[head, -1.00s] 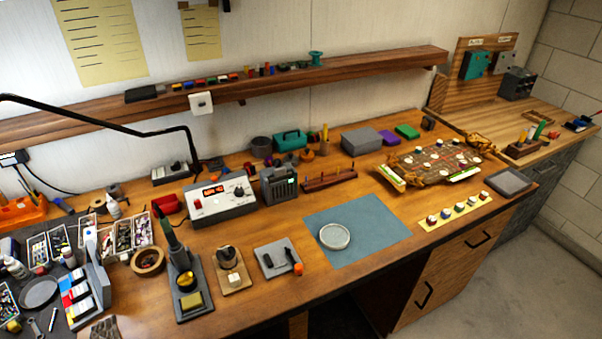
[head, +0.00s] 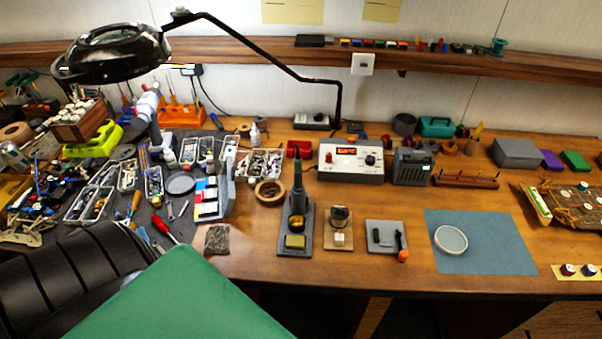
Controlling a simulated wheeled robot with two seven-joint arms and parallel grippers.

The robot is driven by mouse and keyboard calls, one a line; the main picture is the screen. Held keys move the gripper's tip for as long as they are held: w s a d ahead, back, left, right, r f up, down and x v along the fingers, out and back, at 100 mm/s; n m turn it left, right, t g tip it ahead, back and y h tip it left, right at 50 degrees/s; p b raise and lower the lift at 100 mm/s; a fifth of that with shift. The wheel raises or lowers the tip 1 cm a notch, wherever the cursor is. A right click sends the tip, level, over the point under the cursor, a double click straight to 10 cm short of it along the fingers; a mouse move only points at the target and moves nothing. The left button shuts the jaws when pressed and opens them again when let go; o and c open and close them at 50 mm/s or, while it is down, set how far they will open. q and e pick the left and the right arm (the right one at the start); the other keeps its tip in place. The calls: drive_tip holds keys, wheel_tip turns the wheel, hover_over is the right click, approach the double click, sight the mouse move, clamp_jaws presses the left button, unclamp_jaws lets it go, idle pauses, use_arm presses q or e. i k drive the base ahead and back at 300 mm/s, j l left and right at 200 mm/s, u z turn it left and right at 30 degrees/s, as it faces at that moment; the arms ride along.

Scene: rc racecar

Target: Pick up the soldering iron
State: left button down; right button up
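The soldering iron (head: 297,172) stands upright, handle up, in its dark stand (head: 307,218) near the front middle of the wooden bench. Its lower part is hidden in the stand. A yellow sponge (head: 295,241) sits at the front of the stand's base. The grey station with a red display (head: 351,160) stands behind and to the right of the iron. Neither of my grippers shows in the head view, and nothing touches the iron.
A black magnifier lamp (head: 118,52) hangs over the cluttered left side. A green surface (head: 185,300) fills the lower left.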

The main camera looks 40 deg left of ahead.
sight(298, 186)
drive_tip(key=u, duration=1.25)
